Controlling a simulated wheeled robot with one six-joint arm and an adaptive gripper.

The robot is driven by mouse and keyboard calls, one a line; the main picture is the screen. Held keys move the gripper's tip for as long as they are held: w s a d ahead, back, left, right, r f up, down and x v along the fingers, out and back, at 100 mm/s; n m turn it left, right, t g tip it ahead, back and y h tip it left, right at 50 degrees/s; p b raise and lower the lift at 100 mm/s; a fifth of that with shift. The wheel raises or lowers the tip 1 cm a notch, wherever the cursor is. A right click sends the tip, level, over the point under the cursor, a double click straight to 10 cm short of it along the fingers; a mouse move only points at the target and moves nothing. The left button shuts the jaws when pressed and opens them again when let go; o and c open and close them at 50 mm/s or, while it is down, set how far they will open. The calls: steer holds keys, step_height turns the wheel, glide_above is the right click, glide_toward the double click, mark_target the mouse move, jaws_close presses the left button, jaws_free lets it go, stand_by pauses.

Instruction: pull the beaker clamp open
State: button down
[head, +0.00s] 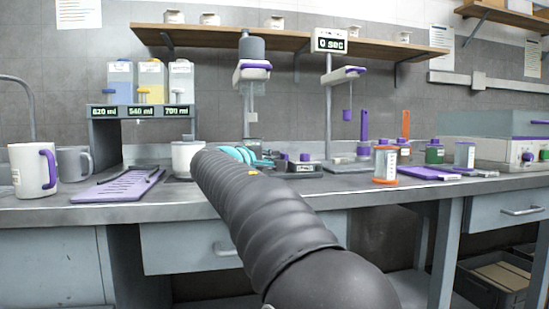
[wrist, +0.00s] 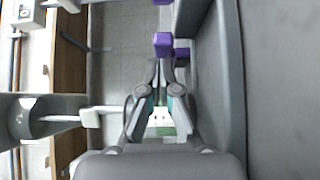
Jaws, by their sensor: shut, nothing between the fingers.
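A low dark fixture (head: 304,170) with a purple grip (head: 305,157) sits on the counter near the middle; it may be the beaker clamp, but I cannot tell for certain. My gripper (head: 268,161), with teal parts, is just left of it, low over the counter and partly hidden by my arm. In the wrist view my gripper (wrist: 158,66) has its fingertips together and empty. A purple block (wrist: 163,43) shows just beyond the tips, with a second purple part (wrist: 182,54) beside it. I cannot tell whether the tips touch it.
A stand with a purple-edged head (head: 252,72) and a timer stand (head: 331,42) rise behind. Mugs (head: 32,170) and a purple mat (head: 118,187) lie left. An orange-rimmed jar (head: 385,166) and a purple tray (head: 428,173) stand right. The counter's front edge (head: 400,190) is fairly clear.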

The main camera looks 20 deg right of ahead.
steer(key=a, duration=0.4)
steer(key=shift+w+a, duration=0.1)
steer(key=shift+w, duration=0.1)
steer(key=v, duration=0.9)
steer(key=shift+s, duration=0.15)
